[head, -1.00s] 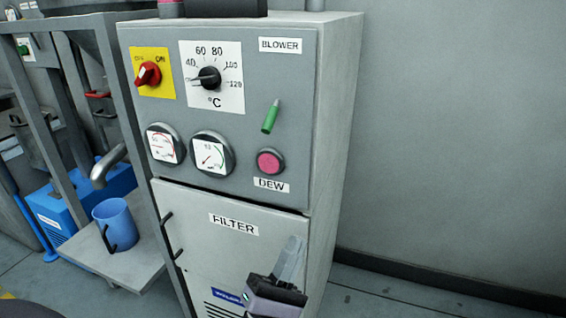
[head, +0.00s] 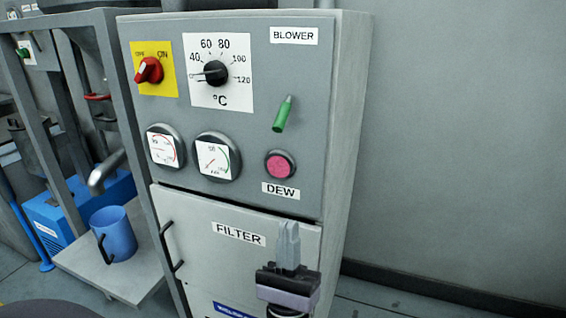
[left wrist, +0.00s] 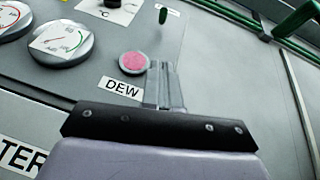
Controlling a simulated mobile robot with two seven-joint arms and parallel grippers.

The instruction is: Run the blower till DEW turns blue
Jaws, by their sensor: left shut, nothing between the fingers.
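The DEW lamp (head: 280,165) is a round pink-red disc above its DEW label (head: 281,190). It also shows in the left wrist view (left wrist: 133,62). My left gripper (head: 289,228) is shut and empty, fingers pointing up, below the DEW label and in front of the filter door. In the left wrist view its fingertips (left wrist: 163,72) appear just right of the lamp. My right gripper is out of view.
The grey cabinet also bears a red knob on a yellow plate (head: 151,70), a black temperature dial (head: 215,73) and two gauges (head: 216,157). A blue jug (head: 113,233) stands on a shelf at left. Open floor lies right.

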